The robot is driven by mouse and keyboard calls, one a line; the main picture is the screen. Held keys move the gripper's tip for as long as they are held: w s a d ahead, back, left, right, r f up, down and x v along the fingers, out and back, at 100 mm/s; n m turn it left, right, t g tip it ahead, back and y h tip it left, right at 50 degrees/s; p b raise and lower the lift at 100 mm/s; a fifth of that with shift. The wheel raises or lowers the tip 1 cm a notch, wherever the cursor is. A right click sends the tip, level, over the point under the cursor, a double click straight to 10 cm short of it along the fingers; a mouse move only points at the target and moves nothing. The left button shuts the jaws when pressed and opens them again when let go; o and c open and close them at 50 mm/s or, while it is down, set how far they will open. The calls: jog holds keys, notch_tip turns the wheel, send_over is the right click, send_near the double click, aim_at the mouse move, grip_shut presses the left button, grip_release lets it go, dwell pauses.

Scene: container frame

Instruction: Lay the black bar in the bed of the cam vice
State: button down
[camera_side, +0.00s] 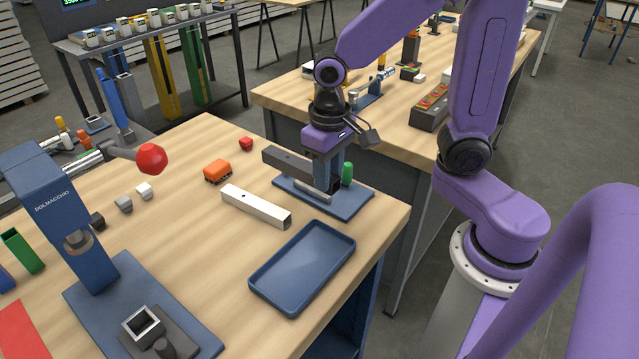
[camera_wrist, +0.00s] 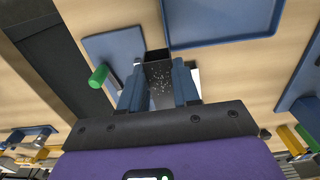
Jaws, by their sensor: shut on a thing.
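The black bar (camera_side: 284,160) is dark grey and held level between the fingers of my gripper (camera_side: 324,168). One end sticks out to the left in the side view. In the wrist view the bar (camera_wrist: 160,84) lies between the two blue fingers of my gripper (camera_wrist: 159,76). The cam vice has a blue base plate (camera_side: 349,207), a silver jaw piece (camera_side: 311,190) and a green handle (camera_side: 347,173). The bar is over the vice; my fingers hide much of the bed, and I cannot tell whether the bar touches it. The handle also shows in the wrist view (camera_wrist: 98,76).
A white square tube (camera_side: 255,206) lies close in front of the vice. A blue tray (camera_side: 302,267) is near the bench's right edge. An orange block (camera_side: 218,171) and a red piece (camera_side: 246,144) lie to the left. A blue press (camera_side: 58,205) stands at far left.

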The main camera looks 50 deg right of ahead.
jog(key=shift+w+d+f, duration=0.25)
jog(key=shift+d+f, duration=1.65)
jog(key=shift+w+d+f, duration=0.2)
jog(key=shift+d+f, duration=1.65)
jog(key=shift+f, duration=0.05)
jog(key=shift+f, duration=1)
jog(key=shift+c, duration=0.9)
grip_release()
notch_tip(320, 180, up, 7)
